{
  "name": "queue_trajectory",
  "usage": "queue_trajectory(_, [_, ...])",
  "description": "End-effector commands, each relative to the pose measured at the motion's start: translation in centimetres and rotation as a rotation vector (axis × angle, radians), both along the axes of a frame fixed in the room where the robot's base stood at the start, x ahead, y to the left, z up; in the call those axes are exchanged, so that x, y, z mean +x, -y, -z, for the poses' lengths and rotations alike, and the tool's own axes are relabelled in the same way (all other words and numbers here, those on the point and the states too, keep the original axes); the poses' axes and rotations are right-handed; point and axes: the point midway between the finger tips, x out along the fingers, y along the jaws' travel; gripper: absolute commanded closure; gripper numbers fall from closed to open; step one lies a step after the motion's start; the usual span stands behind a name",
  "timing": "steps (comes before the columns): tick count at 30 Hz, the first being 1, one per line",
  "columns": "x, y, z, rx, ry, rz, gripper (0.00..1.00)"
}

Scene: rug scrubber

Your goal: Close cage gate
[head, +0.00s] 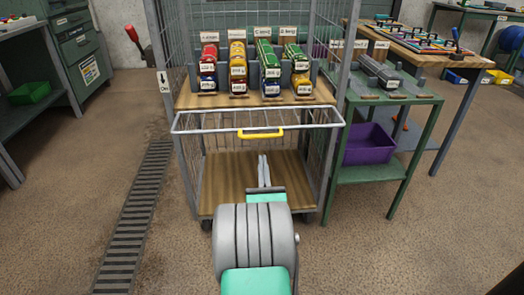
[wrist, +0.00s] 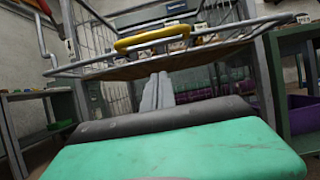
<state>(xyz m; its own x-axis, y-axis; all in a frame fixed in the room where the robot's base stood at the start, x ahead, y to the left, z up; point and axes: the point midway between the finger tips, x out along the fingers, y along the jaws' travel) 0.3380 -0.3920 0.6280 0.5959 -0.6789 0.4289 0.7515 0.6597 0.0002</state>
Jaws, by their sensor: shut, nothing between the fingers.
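The wire cage cart (head: 328,75) stands in front of me with two wooden shelves. Its gate (head: 215,122) is a wire panel with a pale rim and a yellow handle (head: 261,133). In the head view the gate's rim sticks out level toward me at the upper shelf's front. The handle also shows at the top of the wrist view (wrist: 152,38). My gripper (head: 263,158) is shut and empty. It is below the handle, apart from it, in front of the lower shelf (head: 228,178). In the wrist view the fingers (wrist: 158,80) point up under the gate.
Colourful bottles (head: 238,65) stand in rows on the upper shelf. A green side table (head: 385,172) with a purple bin (head: 368,145) is close on the right. A floor grate (head: 130,225) runs along the left, with open floor around it.

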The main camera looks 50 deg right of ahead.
Motion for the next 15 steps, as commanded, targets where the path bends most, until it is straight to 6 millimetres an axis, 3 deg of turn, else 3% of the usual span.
queue_trajectory(3, [1.3, 1.5, -0.9, 0.003, -0.003, 0.000, 1.00])
queue_trajectory(9, [0.8, 1.0, -4.3, 0.000, 0.000, 0.001, 1.00])
queue_trajectory(15, [0.7, 0.8, -4.8, 0.003, 0.000, -0.001, 1.00])
